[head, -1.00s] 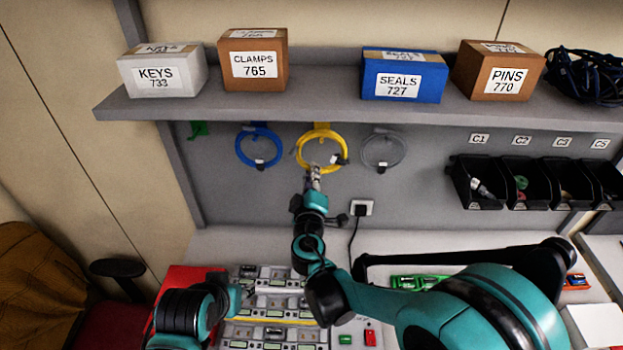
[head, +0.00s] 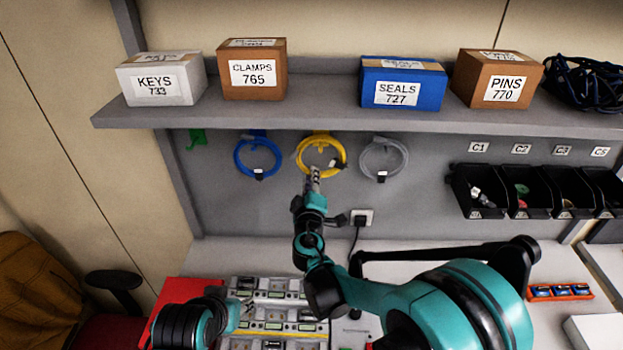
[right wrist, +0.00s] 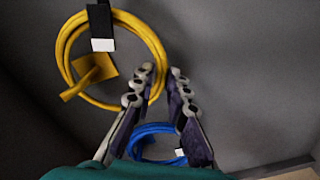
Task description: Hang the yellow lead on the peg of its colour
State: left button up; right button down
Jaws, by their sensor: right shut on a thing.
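The yellow lead (head: 300,163) is a coiled ring at the back panel, between a blue and a grey coil. My right gripper (head: 314,172) is shut on the ring's lower part, pointing up at the panel. In the right wrist view the fingers (right wrist: 162,75) meet the side of the yellow coil (right wrist: 150,45). The yellow peg (right wrist: 90,76) shows inside the ring's outline; I cannot tell whether the lead rests on it. A black band with a white tag (right wrist: 102,44) crosses the coil. My left gripper (head: 245,308) is low at the left; its jaws are unclear.
A blue coil (head: 240,160) and a grey coil (head: 365,160) hang on either side. A green peg (head: 197,138) is at the left. A shelf (head: 330,117) with boxes juts out above. Black bins (head: 480,205) are at the right. A socket with a plug (head: 361,217) sits below.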

jog(key=shift+f, duration=0.25)
jog(key=c, duration=1.4)
grip_release()
jog(key=shift+s, duration=0.1)
jog(key=s, duration=1.1)
jog(key=shift+s+r, duration=0.1)
jog(key=shift+s, duration=0.3)
